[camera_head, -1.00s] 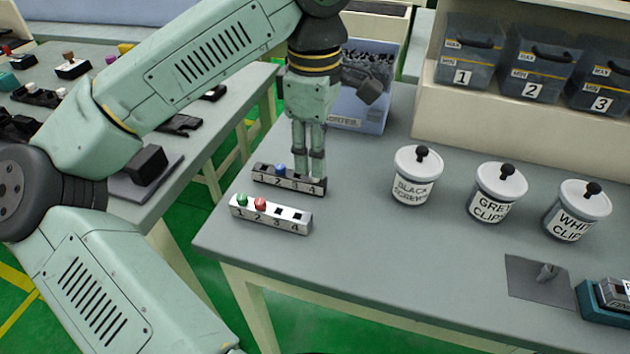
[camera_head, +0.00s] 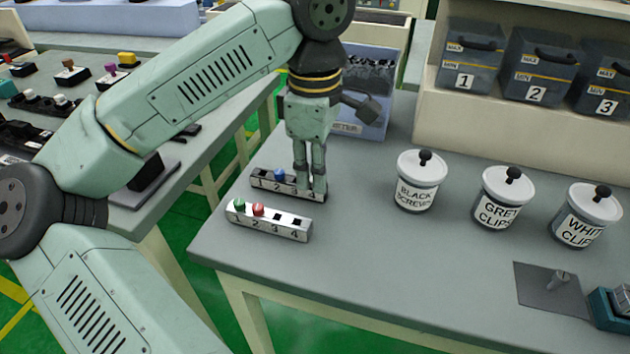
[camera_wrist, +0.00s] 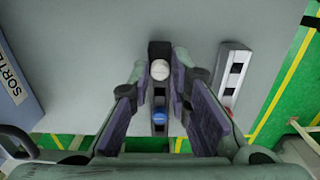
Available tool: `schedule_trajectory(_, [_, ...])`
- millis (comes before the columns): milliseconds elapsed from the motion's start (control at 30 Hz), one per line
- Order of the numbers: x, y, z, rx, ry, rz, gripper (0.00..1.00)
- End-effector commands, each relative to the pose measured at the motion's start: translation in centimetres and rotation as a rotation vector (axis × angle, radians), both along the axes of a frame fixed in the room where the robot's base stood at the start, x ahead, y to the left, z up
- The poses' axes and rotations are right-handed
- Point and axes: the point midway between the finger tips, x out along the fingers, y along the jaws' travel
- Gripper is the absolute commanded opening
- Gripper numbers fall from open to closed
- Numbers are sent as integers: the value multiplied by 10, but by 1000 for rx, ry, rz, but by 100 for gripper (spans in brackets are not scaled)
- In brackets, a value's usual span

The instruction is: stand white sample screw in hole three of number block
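The dark number block (camera_head: 262,182) lies near the table's left edge, with a blue screw (camera_head: 280,175) standing in hole two. My gripper (camera_head: 311,188) points down at the right part of this block, its fingertips low and overlapping the block in the head view. In the wrist view, the round head of the white sample screw (camera_wrist: 160,70) sits between the fingertips, over the dark block. The head view hides the screw behind the fingers. Its lower end is hidden, so I cannot tell how deep it sits or exactly over which hole.
A white number block (camera_head: 268,222) with green and red screws lies in front. Lidded jars (camera_head: 418,182) stand to the right, and a small grey mat (camera_head: 535,292) lies front right. A blue sorter bin (camera_head: 375,120) stands behind my gripper. The middle of the table is clear.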

Motion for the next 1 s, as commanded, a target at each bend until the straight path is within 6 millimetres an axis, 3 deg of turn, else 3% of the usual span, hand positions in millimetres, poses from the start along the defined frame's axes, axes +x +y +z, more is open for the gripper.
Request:
schedule_trajectory(233, [0, 0, 0, 0, 0, 0, 0])
schedule_trajectory(567, [0, 0, 4, 0, 0, 0, 0])
schedule_trajectory(1000, [0, 0, 26, 0, 0, 0, 0])
